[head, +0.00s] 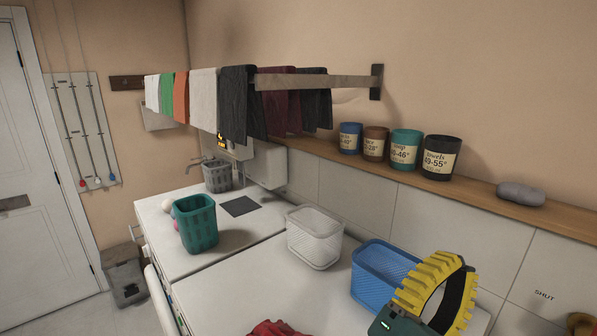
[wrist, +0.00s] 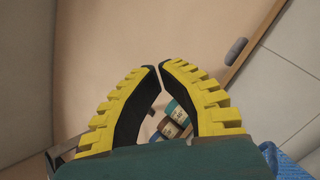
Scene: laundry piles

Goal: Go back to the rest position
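My gripper (head: 466,265) is at the lower right of the head view, raised in front of the blue basket (head: 380,270) and covering part of it. Its yellow ribbed fingers bow outward and their tips come together. In the wrist view my gripper (wrist: 159,66) points toward the bare wall, with the fingertips meeting or almost meeting. Nothing is held between the fingers.
A white basket (head: 315,236) and a green basket (head: 197,222) stand on the white tops. Red cloth (head: 272,328) lies at the bottom edge. Labelled jars (head: 405,148) and a grey rounded object (head: 521,194) sit on the wooden shelf. Cloths hang from a rail (head: 330,82).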

